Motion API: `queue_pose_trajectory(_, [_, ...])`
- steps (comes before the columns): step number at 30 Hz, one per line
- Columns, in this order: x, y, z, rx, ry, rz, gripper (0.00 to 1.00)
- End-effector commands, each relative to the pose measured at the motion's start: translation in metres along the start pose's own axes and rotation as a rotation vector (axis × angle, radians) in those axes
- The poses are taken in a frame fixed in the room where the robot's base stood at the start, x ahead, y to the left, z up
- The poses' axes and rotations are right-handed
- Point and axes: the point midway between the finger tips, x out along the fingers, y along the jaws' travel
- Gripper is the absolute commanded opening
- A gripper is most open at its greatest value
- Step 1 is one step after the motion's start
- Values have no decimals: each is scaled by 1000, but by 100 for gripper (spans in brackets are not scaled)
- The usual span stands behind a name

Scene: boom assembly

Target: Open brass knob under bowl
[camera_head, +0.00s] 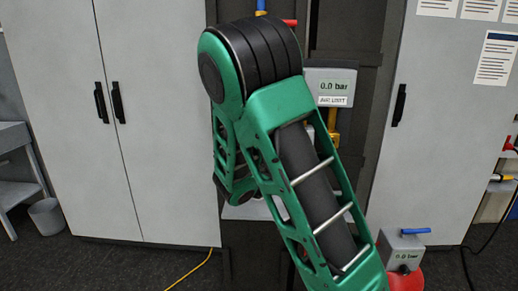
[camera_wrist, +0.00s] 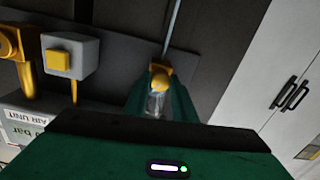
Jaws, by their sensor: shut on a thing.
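In the wrist view, which looks upside down, the brass knob (camera_wrist: 160,80) sits against the clear bowl (camera_wrist: 155,104), with a thin tube running from its far side. My gripper (camera_wrist: 160,90) has its green fingers on either side of the knob and bowl, and it is shut on the knob. The finger contact itself is partly hidden. In the head view my green arm covers the knob, the bowl and my gripper.
The air unit display (camera_head: 334,87) reads 0.0 bar. A grey box with a yellow button (camera_wrist: 61,63) is beside the bowl. Grey cabinets (camera_head: 150,130) stand on both sides. A smaller gauge box (camera_head: 401,250) with a blue lever is low at right.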

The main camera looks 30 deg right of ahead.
Motion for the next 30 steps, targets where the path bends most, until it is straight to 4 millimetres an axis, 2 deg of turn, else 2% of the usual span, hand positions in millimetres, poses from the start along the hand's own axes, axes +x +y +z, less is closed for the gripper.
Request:
queue_pose_trajectory(9, [0,2,3,107,-3,3,2])
queue_pose_trajectory(24, [0,2,2,124,0,3,2])
queue_pose_trajectory(25, [0,2,2,124,0,3,27])
queue_pose_trajectory(27, [0,2,2,124,0,3,43])
queue_pose_trajectory(30, [0,1,1,124,2,2,43])
